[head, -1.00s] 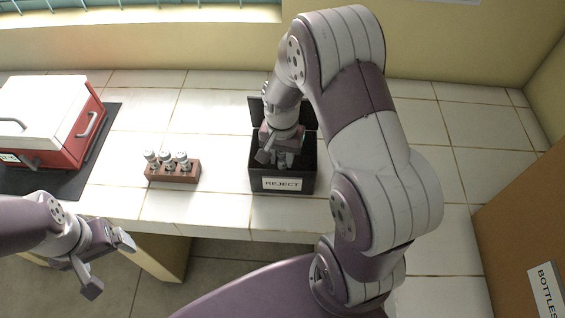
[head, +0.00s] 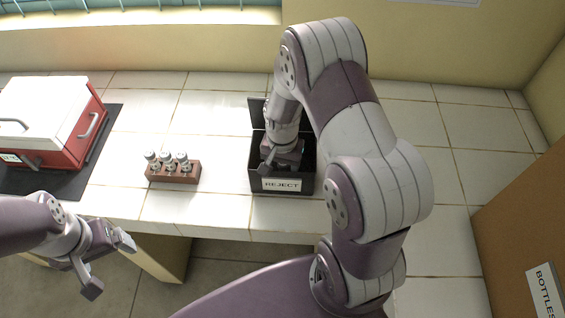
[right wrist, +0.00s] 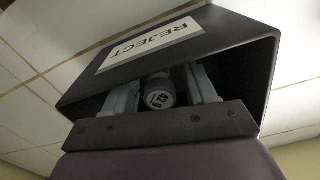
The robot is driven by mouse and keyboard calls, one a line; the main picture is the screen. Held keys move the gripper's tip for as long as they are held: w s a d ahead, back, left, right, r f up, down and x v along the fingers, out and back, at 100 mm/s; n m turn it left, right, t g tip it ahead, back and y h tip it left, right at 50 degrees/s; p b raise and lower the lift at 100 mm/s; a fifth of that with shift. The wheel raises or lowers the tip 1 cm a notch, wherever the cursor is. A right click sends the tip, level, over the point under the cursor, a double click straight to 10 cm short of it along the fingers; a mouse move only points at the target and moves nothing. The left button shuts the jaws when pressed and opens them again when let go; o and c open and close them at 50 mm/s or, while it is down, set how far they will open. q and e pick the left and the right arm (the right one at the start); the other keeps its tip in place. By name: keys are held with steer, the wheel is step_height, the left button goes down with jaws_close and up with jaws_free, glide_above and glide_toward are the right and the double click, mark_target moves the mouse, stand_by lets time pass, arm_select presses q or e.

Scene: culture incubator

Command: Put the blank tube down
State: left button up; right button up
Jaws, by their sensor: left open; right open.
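My right gripper (head: 280,165) reaches down into the black REJECT box (head: 283,196). In the right wrist view its two grey fingers (right wrist: 163,95) stand apart inside the box. The print is too small to read surely. The fingers look open around the tube; its lower part is hidden. In the head view the tube is hidden by my arm and the box. My left gripper (head: 110,267) is open and empty, in front of the table's edge at the left.
A red and white incubator (head: 55,118) sits on a dark mat (head: 98,160) at the far left. A brown BOTTLES box (head: 520,225) is at the right. Tiles between rack and box are clear.

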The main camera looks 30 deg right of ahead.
step_height(320, 180, up, 12)
steer(key=shift+s+f+b, duration=0.1)
steer(key=shift+b, duration=0.6)
steer(key=s+a+n+t, duration=0.1)
steer(key=s+a+n, duration=0.4)
steer(key=s+n, duration=0.3)
steer(key=shift+s+n, duration=0.35)
steer(key=shift+n, duration=0.05)
steer(key=shift+a, duration=0.15)
